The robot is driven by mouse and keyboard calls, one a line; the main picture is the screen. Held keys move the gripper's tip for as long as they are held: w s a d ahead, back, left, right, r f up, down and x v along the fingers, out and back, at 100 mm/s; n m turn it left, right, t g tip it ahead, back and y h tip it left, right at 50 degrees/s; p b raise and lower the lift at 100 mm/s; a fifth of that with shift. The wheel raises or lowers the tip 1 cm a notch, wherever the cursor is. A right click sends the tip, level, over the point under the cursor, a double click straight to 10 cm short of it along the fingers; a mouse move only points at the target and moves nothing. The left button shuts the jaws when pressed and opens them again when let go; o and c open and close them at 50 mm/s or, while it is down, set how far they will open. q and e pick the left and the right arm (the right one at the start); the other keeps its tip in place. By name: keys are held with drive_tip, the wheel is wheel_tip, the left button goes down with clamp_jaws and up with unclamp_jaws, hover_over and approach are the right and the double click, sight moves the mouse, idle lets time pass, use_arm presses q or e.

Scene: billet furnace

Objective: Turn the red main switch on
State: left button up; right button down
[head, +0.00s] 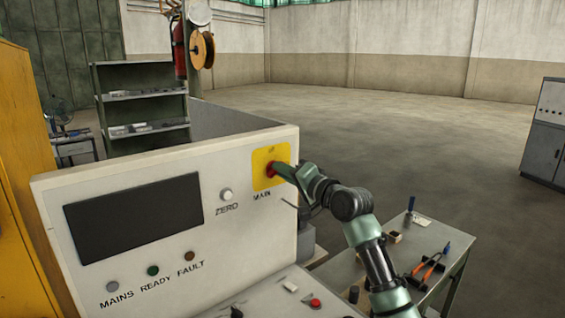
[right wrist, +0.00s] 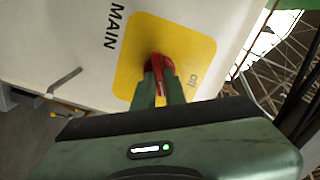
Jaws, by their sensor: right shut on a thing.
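The red main switch (head: 271,170) sits on a yellow plate (head: 262,154) at the upper right of the white control panel, above the word MAIN. In the right wrist view the red switch handle (right wrist: 168,64) stands out from the yellow plate (right wrist: 190,42). My right gripper (head: 279,171) reaches in from the right and is shut on the switch handle. Its two green fingers (right wrist: 160,86) lie around the handle in the right wrist view and hide part of it. My left gripper is not in view.
The control panel (head: 230,245) has a dark screen (head: 135,217), a white ZERO knob (head: 226,195) and MAINS, READY and FAULT lamps (head: 152,270). A small table (head: 455,262) with tools stands at the right, near my right arm. The floor behind is clear.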

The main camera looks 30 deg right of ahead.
drive_tip(key=shift+f+m+p, duration=0.15)
drive_tip(key=shift+m+p, duration=2.4)
drive_tip(key=shift+m, duration=0.35)
drive_tip(key=c, duration=1.5)
unclamp_jaws()
drive_tip(key=shift+d, duration=0.1)
drive_tip(key=shift+o, duration=0.2)
drive_tip(key=shift+s, duration=0.15)
drive_tip(key=s+b, duration=0.3)
drive_tip(key=s, duration=0.4)
drive_tip(key=shift+s+d, duration=0.3)
